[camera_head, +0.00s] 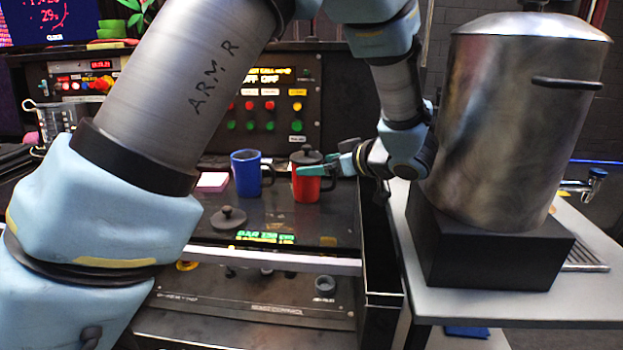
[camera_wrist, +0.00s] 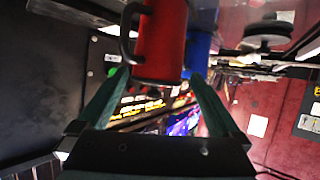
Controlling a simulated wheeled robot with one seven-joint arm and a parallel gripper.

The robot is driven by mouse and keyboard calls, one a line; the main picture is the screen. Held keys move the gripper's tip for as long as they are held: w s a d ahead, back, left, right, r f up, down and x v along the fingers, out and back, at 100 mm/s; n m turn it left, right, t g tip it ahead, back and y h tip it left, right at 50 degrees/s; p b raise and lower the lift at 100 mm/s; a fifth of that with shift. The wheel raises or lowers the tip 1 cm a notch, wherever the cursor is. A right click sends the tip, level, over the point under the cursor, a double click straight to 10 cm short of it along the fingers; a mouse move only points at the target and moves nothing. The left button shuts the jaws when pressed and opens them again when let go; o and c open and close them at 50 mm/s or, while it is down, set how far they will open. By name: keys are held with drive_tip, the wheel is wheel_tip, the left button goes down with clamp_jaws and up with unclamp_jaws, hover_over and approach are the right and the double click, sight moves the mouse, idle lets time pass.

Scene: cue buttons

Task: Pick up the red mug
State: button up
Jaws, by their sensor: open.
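The red mug (camera_head: 306,187) stands upright on the dark console top in the head view, with a dark lid on it and its handle to the right. My gripper (camera_head: 322,169) is at the mug's right side, with a teal finger across its upper part. In the wrist view the red mug (camera_wrist: 163,42) shows ahead of my gripper (camera_wrist: 157,78), between the lines of the two open green fingers, its black handle to the left. I cannot tell whether a finger touches it.
A blue mug (camera_head: 246,173) stands just left of the red one. A loose dark lid (camera_head: 228,218) lies in front, and a pink block (camera_head: 212,181) lies farther left. A button panel (camera_head: 265,105) rises behind. A large metal pot (camera_head: 510,120) stands on a black block at right.

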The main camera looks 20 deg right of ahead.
drive_tip(key=x, duration=0.2)
drive_tip(key=p+x, duration=0.1)
drive_tip(key=x, duration=0.5)
drive_tip(key=shift+d+f+p, duration=0.15)
drive_tip(key=shift+f+p, duration=0.2)
drive_tip(key=shift+f, duration=0.05)
drive_tip(key=shift+c, duration=0.2)
drive_tip(key=c, duration=1.3)
